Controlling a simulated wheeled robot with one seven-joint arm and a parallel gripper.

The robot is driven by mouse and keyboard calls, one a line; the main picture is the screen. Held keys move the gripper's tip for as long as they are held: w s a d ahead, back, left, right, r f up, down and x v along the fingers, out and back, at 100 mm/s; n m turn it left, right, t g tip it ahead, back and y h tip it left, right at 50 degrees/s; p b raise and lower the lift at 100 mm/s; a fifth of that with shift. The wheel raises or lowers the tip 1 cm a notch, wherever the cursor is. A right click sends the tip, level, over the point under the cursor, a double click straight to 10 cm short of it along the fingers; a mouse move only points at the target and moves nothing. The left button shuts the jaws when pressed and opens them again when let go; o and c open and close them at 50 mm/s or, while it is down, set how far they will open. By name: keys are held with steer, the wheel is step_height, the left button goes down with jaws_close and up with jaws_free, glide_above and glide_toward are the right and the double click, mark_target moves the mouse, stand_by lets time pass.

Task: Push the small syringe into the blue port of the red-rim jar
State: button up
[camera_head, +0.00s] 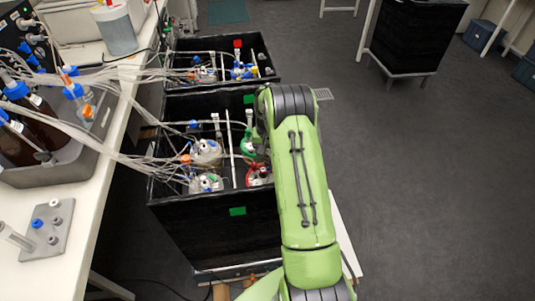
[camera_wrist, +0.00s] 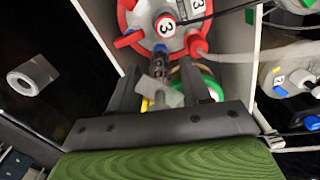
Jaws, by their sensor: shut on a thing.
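The red-rim jar (camera_wrist: 122,22) is at the top of the wrist view, its lid marked 3. It also shows in the head view (camera_head: 258,180), partly behind my arm. The blue port (camera_wrist: 160,47) is at the lid's near edge. My gripper (camera_wrist: 160,75) has its two dark fingers below the jar, shut on the small syringe (camera_wrist: 159,68), a slim greyish body between them. Its far end lines up with the blue port; I cannot tell whether it is inside. In the head view my arm hides the gripper and syringe.
A green-rim jar (camera_wrist: 210,85) is close behind the right finger. Other jars with tubes (camera_head: 205,150) share the black box (camera_head: 215,235). A pale divider (camera_wrist: 232,62) stands right of the red-rim jar. A grey rack (camera_head: 47,240) is on the left bench.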

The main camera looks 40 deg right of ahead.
steer(key=shift+f, duration=0.35)
steer(key=o, duration=1.1)
steer(key=shift+o, duration=0.2)
steer(key=shift+r, duration=0.1)
step_height(320, 180, up, 16)
steer(key=p, duration=0.3)
